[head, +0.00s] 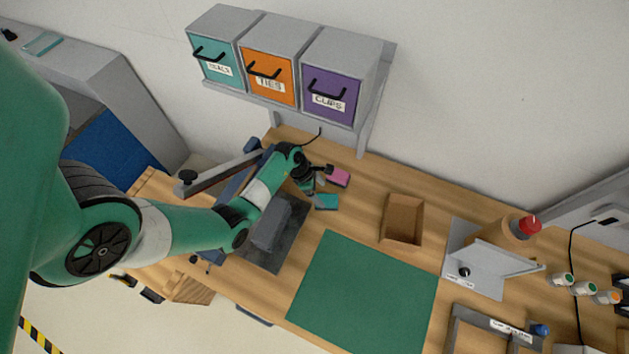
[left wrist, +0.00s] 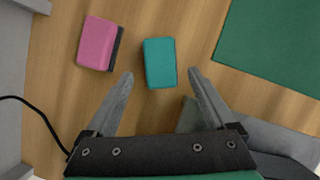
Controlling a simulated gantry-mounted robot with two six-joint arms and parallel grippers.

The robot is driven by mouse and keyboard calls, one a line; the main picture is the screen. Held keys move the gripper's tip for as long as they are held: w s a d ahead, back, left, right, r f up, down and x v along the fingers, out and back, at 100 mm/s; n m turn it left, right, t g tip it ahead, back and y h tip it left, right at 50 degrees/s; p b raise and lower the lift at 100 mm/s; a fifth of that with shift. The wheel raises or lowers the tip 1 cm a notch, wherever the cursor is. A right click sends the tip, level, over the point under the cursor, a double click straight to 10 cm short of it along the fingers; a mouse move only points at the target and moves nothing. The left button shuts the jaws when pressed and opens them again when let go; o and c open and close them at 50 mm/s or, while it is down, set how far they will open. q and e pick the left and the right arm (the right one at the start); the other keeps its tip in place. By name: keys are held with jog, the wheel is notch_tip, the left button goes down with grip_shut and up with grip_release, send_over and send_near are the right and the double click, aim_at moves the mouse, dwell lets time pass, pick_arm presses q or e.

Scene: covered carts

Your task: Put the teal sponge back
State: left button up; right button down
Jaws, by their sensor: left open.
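The teal sponge (head: 327,202) lies on the wooden workbench, between the pink sponge and the green mat. In the left wrist view the teal sponge (left wrist: 160,62) is a small block just beyond and between the fingertips. My left gripper (head: 309,188) is open and empty, its two fingers (left wrist: 160,78) spread to either side of the near end of the sponge. Whether the fingers touch it I cannot tell, but gaps show on both sides. My right gripper is not in view.
A pink sponge (head: 338,177) with a dark side lies beside the teal one; it also shows in the left wrist view (left wrist: 97,43). The green mat (head: 362,290) is bare. An open cardboard box (head: 402,220) stands to the right. Teal, orange and purple drawers (head: 326,93) hang above.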

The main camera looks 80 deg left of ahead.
pick_arm(q)
jog(key=d+p+v, duration=0.1)
jog(key=v, duration=0.6)
jog(key=shift+a, duration=0.5)
jog(key=shift+r, duration=0.15)
